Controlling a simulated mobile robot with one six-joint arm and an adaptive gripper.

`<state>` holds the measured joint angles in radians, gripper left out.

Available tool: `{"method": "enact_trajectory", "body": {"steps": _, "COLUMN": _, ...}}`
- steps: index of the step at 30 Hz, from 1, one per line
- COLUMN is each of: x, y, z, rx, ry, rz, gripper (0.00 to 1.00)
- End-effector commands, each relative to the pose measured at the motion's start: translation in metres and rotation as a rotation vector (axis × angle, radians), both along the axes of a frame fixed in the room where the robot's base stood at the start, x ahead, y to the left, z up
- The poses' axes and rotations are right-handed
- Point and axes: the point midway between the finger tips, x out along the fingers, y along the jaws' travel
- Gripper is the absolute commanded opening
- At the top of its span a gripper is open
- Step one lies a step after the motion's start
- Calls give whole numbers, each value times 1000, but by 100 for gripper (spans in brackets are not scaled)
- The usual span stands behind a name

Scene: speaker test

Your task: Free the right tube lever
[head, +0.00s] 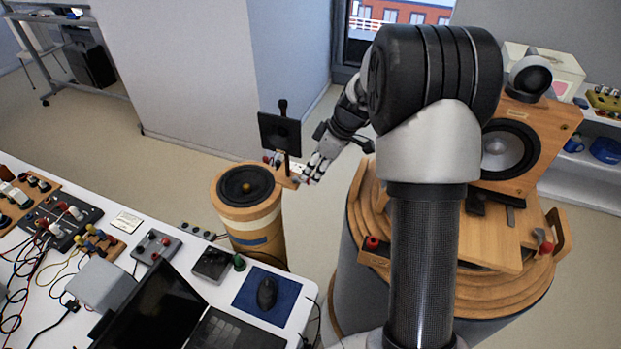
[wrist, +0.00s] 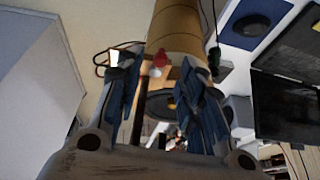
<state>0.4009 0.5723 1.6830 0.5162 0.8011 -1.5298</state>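The tan tube (head: 255,225) stands on the floor left of centre, with a black round speaker cone (head: 247,184) on top. My gripper (head: 310,170) is at the right side of the tube's top. In the wrist view, my gripper (wrist: 158,75) is open, its two fingers apart. A small red knob with a white part, seemingly the right tube lever (wrist: 160,60), shows between the fingers. I cannot tell whether either finger touches it. The tube (wrist: 180,35) fills the upper middle of that view. In the head view the lever is small and largely hidden by my gripper.
A black panel (head: 279,131) on a post rises beside the tube top, close to my gripper. The white table (head: 205,292) at front left holds a laptop (head: 150,308) and a mouse on a blue mat (head: 285,298). A wooden speaker box (head: 545,135) stands on a round stand at right.

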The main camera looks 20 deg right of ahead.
Motion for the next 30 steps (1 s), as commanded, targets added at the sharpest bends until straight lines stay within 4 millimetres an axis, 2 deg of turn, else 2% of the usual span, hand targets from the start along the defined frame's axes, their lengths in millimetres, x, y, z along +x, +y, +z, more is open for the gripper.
{"method": "enact_trajectory", "body": {"steps": 3, "x": 5, "y": 6, "z": -19, "rx": 0, "ry": 1, "rz": 1, "gripper": 35}}
{"method": "enact_trajectory", "body": {"steps": 7, "x": 9, "y": 9, "z": -30, "rx": 0, "ry": 0, "rz": 1, "gripper": 35}}
{"method": "enact_trajectory", "body": {"steps": 18, "x": 10, "y": 10, "z": -34, "rx": -1, "ry": -1, "rz": 1, "gripper": 35}}
{"method": "enact_trajectory", "body": {"steps": 30, "x": 10, "y": 10, "z": -34, "rx": -1, "ry": -1, "rz": 1, "gripper": 9}}
